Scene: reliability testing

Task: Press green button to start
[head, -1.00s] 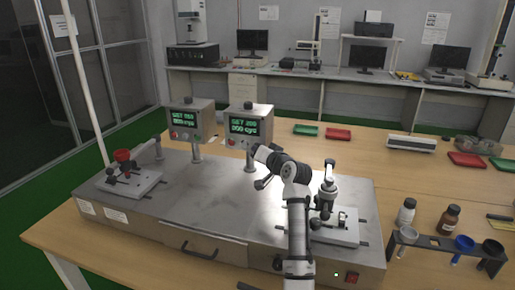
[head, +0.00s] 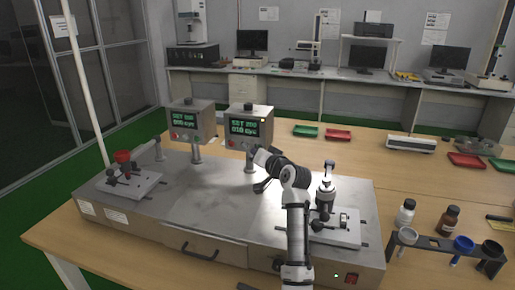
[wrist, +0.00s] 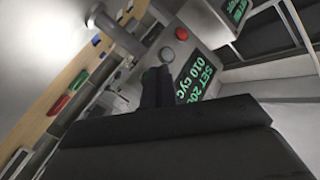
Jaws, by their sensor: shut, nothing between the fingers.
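The right control box (head: 248,126) stands on a post on the metal test bench (head: 185,208). Its green-lit display (wrist: 198,80) reads "SET 200" and "010 cyc". In the wrist view, a red button (wrist: 182,33) and a grey round knob or button (wrist: 167,55) sit in a row beside the display. My gripper (wrist: 156,82) is shut and empty. Its fingertips are at the panel, in line with that row; I cannot tell whether they touch it. No green button shows; the fingers may hide it. The gripper also shows in the head view (head: 254,152), low at the box's right side.
A second control box (head: 190,121) stands to the left. Test fixtures stand at the bench's left (head: 128,180) and right (head: 338,226). Green (head: 305,131) and red (head: 338,135) trays lie behind.

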